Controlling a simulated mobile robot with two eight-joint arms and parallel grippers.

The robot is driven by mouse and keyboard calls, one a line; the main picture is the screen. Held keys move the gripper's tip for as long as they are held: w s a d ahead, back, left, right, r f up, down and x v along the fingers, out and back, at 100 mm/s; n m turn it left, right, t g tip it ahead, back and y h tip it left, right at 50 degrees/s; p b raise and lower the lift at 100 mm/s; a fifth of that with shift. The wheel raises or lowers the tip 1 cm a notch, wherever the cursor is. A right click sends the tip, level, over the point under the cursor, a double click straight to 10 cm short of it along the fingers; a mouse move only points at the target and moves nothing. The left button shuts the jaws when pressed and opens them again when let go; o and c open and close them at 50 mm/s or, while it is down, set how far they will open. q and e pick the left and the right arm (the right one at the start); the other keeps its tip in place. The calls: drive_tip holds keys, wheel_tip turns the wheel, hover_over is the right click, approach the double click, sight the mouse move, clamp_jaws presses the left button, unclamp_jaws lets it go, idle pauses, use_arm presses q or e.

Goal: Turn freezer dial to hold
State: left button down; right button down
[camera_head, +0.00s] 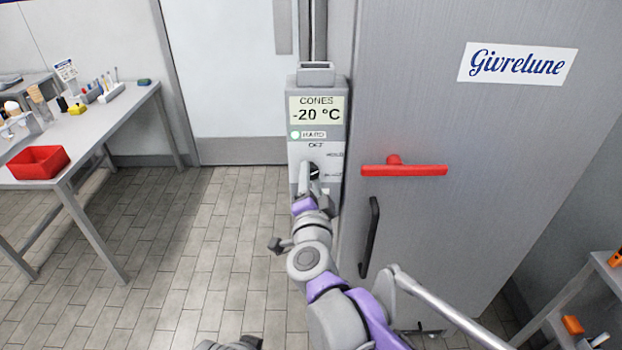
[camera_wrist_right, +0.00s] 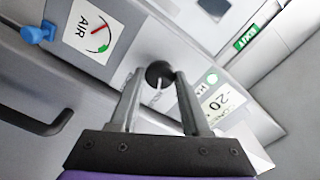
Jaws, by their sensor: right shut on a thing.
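The freezer dial (camera_head: 314,171) is a round black knob with a white pointer line, on the front of a grey control box (camera_head: 299,150). The display (camera_head: 316,110) reads CONES -20 °C, with a green lamp beside HARD.
The grey freezer door (camera_head: 430,110) stands right of the box, with a red bar handle (camera_head: 405,170) and a black handle (camera_head: 370,237). A table with a red bin (camera_head: 38,162) is at left. The tiled floor between is clear. An AIR gauge (camera_wrist_right: 92,32) and blue knob (camera_wrist_right: 35,34) show in the wrist view.

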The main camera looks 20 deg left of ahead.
drive_tip(key=shift+c, duration=1.8)
unclamp_jaws()
drive_tip(key=shift+s, duration=0.1)
drive_tip(key=v, duration=1)
drive_tip(key=shift+s+b, duration=0.3)
drive_tip(key=shift+s, duration=0.05)
drive_tip(key=shift+d, duration=0.15)
